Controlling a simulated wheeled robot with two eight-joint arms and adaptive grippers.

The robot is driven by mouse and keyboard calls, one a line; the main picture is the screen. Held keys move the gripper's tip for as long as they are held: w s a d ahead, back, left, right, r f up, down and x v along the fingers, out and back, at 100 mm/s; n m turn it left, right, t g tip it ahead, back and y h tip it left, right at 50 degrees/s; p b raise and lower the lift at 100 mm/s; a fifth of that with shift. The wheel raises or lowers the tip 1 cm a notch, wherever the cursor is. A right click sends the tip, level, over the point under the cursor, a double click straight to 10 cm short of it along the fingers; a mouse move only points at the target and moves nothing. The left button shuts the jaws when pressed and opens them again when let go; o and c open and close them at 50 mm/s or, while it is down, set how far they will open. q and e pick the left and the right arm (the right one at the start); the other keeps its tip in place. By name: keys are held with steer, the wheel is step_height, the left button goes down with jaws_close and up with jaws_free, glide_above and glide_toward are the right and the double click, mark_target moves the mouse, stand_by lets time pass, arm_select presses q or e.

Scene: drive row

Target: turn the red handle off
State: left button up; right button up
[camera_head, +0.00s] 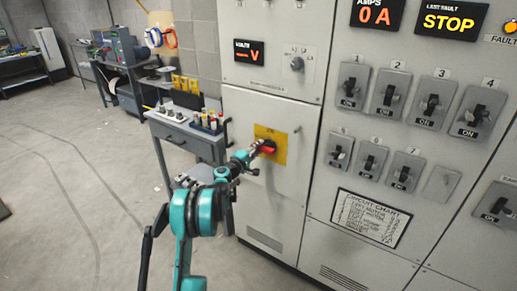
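The red handle (268,149) is mounted on a yellow plate (279,152) on the grey cabinet's lower left door. A dark part sits around its base. My teal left arm reaches up from the bottom, and my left gripper (256,150) is at the handle's left side, overlapping it in the head view. The fingers are small and dark, so I cannot tell whether they touch the handle or are open or shut. Part of the handle is hidden behind them. The handle appears roughly level, tilted slightly. My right gripper is not in view.
Right of the handle are several black breaker switches (390,95) and a circuit chart (371,218). A display reads STOP (450,21). A grey tool cart (190,140) with small items stands left of the cabinet, close to my arm. The floor (70,200) at left is clear.

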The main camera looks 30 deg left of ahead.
arm_select(q)
steer(key=shift+o, duration=1.3)
steer(key=s+a, duration=0.1)
steer(key=s, duration=1.1)
